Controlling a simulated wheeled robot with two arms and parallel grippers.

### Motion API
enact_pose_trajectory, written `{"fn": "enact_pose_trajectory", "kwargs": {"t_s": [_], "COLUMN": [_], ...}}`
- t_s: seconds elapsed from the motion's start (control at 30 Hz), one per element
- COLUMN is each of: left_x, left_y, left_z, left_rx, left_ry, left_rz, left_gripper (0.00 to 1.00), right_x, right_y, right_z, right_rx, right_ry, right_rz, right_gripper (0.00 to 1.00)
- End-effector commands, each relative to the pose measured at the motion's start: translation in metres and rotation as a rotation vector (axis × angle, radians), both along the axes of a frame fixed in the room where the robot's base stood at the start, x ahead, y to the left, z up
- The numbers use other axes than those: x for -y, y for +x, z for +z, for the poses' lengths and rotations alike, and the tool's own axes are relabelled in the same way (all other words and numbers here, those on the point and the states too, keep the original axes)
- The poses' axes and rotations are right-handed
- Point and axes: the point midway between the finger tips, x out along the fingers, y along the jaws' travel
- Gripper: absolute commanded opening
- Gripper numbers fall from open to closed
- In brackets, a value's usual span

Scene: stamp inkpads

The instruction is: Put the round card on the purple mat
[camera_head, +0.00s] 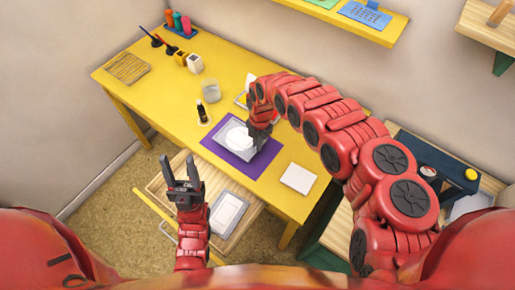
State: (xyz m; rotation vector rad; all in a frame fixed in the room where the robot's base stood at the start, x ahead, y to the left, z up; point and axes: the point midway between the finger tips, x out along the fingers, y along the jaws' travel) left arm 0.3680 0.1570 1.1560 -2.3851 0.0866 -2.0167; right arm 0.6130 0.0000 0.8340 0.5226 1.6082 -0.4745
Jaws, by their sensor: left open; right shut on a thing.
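The purple mat (220,153) lies on the yellow table near its front edge. A grey square piece with a white round face, which looks like the round card (239,138), is over the middle of the mat. My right gripper (257,142) is at its right edge, pointing down and shut on it. The fingertips are partly hidden, and I cannot tell whether the card touches the mat. My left gripper (180,168) is open and empty, in front of the table and above the lower wooden surface.
A glass (210,90), a small dark bottle (202,112) and a white square block (298,179) stand on the yellow table (165,95). A grey-framed white card (229,213) lies on the lower wooden surface. A yellow shelf (385,32) hangs behind.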

Motion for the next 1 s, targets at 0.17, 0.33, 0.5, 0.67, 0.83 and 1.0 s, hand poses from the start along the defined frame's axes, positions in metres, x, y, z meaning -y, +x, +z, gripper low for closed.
{"fn": "enact_pose_trajectory", "kwargs": {"t_s": [0.17, 0.33, 0.5, 0.67, 0.83, 1.0], "left_x": [0.0, 0.0, 0.0, 0.0, 0.0, 0.0], "left_y": [0.0, 0.0, 0.0, 0.0, 0.0, 0.0], "left_z": [0.009, 0.01, 0.01, 0.009, 0.005, 0.006], "left_rx": [0.0, 0.0, 0.0, 0.0, 0.0, 0.0], "left_ry": [0.0, 0.0, 0.0, 0.0, 0.0, 0.0], "left_rz": [0.0, 0.0, 0.0, 0.0, 0.0, 0.0], "left_gripper": [0.5, 0.5, 0.5, 0.5, 0.5, 0.5], "right_x": [-0.001, -0.001, 0.001, 0.0, 0.0, 0.0], "right_y": [-0.001, 0.0, 0.0, 0.0, 0.0, 0.0], "right_z": [-0.019, -0.033, -0.036, -0.036, -0.039, -0.038], "right_rx": [0.0, 0.0, 0.001, 0.001, 0.002, 0.002], "right_ry": [0.001, 0.002, -0.001, 0.0, 0.001, 0.001], "right_rz": [-0.001, -0.002, -0.002, -0.002, -0.002, -0.002], "right_gripper": [0.0, 0.0, 0.0, 0.0, 0.1, 0.37]}}
